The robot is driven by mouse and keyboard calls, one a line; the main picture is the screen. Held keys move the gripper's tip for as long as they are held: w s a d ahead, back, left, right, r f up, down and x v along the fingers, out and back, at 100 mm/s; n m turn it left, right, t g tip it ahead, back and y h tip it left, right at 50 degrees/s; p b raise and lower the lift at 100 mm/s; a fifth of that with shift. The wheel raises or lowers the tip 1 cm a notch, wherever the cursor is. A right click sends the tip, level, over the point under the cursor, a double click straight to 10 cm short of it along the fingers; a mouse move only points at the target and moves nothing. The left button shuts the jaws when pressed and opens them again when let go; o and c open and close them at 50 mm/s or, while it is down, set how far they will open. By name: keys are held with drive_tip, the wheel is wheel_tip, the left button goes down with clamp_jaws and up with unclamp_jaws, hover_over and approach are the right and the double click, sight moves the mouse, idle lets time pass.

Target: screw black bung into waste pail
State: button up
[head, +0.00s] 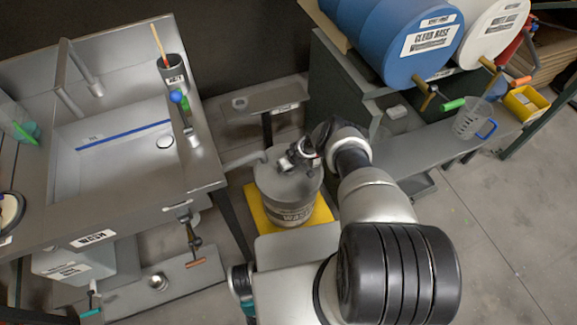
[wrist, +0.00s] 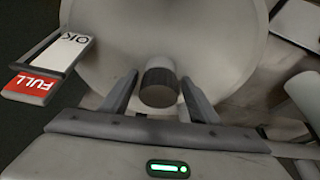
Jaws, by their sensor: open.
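The grey waste pail (head: 270,203), labelled as waste, stands on a yellow base between the sink bench and my arm. My gripper (head: 302,152) is over the pail's top, pointing down. In the wrist view the pail's pale rounded top (wrist: 95,40) fills most of the picture. A dark ribbed bung (wrist: 159,85) stands at the top of the pail, between my open fingers (wrist: 159,80). A gap shows on each side of it, so the fingers do not grip it. I cannot tell how deep the bung sits. In the head view the gripper hides it.
An OK/FULL indicator (wrist: 55,65) is beside the pail top, left of my fingers. The sink bench (head: 205,160) is close on the left. A small shelf (head: 268,97) is behind the pail. A blue drum (head: 398,40) and a grey shelf (head: 440,150) are to the right.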

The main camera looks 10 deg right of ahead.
drive_tip(key=shift+d+f+b, duration=0.1)
drive_tip(key=shift+f+b, duration=0.05)
drive_tip(key=shift+b, duration=0.25)
drive_tip(key=shift+f+n+b, duration=0.1)
drive_tip(key=shift+n+b, duration=0.2)
drive_tip(key=shift+b, duration=0.1)
drive_tip(key=n+y+b, duration=0.1)
drive_tip(key=n+b, duration=0.1)
drive_tip(key=b, duration=0.1)
drive_tip(key=n+g+y+b, duration=0.1)
drive_tip(key=n+b, duration=0.2)
drive_tip(key=b, duration=0.5)
drive_tip(key=shift+n, duration=0.4)
drive_tip(key=n+g+b, duration=0.1)
drive_tip(key=n+b, duration=0.2)
drive_tip(key=b, duration=0.3)
drive_tip(key=shift+y, duration=0.4)
drive_tip(key=n+g+b, duration=0.1)
drive_tip(key=n+b, duration=0.1)
drive_tip(key=b, duration=0.2)
drive_tip(key=shift+n, duration=0.3)
drive_tip(key=shift+r+n+g, duration=0.3)
drive_tip(key=shift+n+g, duration=0.2)
drive_tip(key=shift+n, duration=0.4)
drive_tip(key=c, duration=1)
